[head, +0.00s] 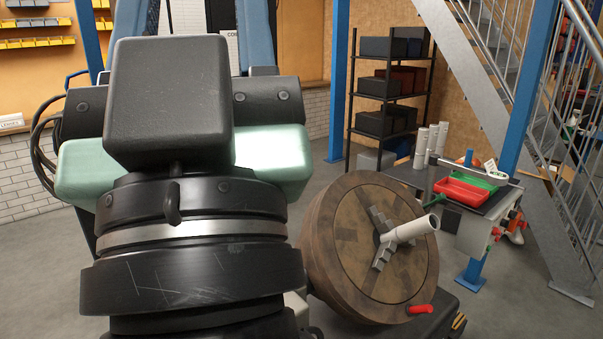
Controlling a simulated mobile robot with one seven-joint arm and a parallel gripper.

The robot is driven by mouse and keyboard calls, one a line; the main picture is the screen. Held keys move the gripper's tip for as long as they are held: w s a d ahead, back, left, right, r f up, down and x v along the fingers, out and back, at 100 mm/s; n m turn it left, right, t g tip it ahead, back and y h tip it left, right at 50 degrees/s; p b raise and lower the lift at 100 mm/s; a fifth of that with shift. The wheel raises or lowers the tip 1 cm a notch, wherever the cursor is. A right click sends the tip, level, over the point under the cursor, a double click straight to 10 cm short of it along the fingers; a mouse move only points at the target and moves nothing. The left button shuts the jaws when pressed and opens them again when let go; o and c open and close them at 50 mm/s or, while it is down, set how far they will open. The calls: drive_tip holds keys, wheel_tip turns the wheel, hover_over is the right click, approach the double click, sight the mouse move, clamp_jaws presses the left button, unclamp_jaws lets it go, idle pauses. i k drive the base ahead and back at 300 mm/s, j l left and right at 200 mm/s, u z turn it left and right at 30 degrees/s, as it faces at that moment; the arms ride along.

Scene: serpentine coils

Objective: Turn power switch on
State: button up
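I cannot make out a power switch for certain in the head view. A large round wooden-faced drum (335,235) stands right of centre, with stepped grey jaws gripping a pale tube (412,231). A red lever-like part (421,309) sticks out at its lower right. The large black and pale green parts filling the left foreground look like my own arm, and they hide much of what lies behind. My gripper's fingers do not show.
A workbench (447,212) at the right carries a red tray (462,191), a green tray (478,180) and upright pale tubes (431,144). Behind stand a black shelf (375,124) with bins, a blue post (339,80) and a metal staircase (535,130). Grey floor is open between.

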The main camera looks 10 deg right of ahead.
sight(496, 232)
drive_tip(key=i+z, duration=0.1)
drive_tip(key=z, duration=0.3)
drive_tip(key=i+z, duration=0.1)
drive_tip(key=z, duration=0.3)
drive_tip(key=j+z, duration=0.1)
drive_tip(key=z, duration=0.3)
drive_tip(key=i+j+z, duration=0.1)
drive_tip(key=z, duration=0.3)
